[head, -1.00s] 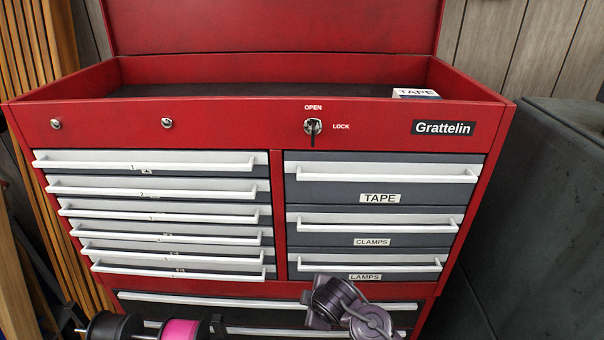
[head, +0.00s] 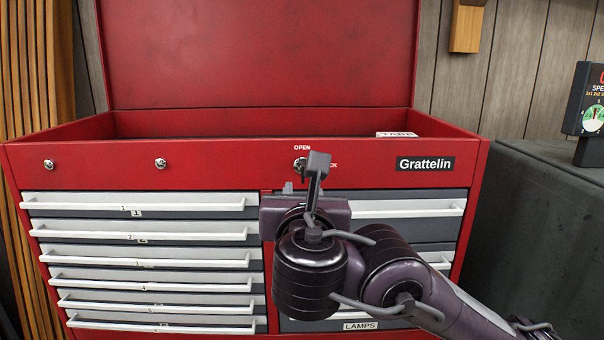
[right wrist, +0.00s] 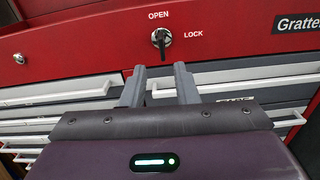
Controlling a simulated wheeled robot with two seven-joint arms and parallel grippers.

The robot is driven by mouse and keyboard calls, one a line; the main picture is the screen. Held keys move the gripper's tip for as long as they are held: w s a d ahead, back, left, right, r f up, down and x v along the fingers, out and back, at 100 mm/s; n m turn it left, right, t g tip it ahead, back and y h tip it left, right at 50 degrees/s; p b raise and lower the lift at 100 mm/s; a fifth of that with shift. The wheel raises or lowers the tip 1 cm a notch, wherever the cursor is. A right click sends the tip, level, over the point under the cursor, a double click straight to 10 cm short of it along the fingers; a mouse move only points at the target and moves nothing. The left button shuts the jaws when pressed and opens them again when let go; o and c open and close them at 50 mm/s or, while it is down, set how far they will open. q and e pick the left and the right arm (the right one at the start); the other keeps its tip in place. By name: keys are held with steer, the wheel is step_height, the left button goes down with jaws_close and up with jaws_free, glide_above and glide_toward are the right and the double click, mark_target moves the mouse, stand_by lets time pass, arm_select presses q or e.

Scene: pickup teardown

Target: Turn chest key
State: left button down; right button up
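The red tool chest (head: 220,155) has a keyed lock with a small key (right wrist: 161,40) in it, between the white OPEN label (right wrist: 158,15) above and the LOCK label (right wrist: 193,34) at its right. The key's dark grip hangs roughly downward in the right wrist view. In the head view the lock (head: 299,164) is partly hidden by my right gripper (head: 303,178). My right gripper is open and empty in front of the chest. In the right wrist view its two fingers (right wrist: 160,82) stand apart, below the key and not touching it. My left gripper is out of view.
The chest lid (head: 260,55) is raised. Closed drawers with white handles (head: 140,205) fill the front below the lock. Two other round locks (head: 160,163) sit to the left. A dark cabinet (head: 540,230) stands at the right, with a dial device (head: 590,115) on it.

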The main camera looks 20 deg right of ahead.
mark_target(303, 181)
steer(key=x, duration=0.5)
steer(key=r+x, duration=0.1)
steer(key=x, duration=0.2)
steer(key=shift+d, duration=0.2)
steer(key=shift+c, duration=0.2)
jaws_close()
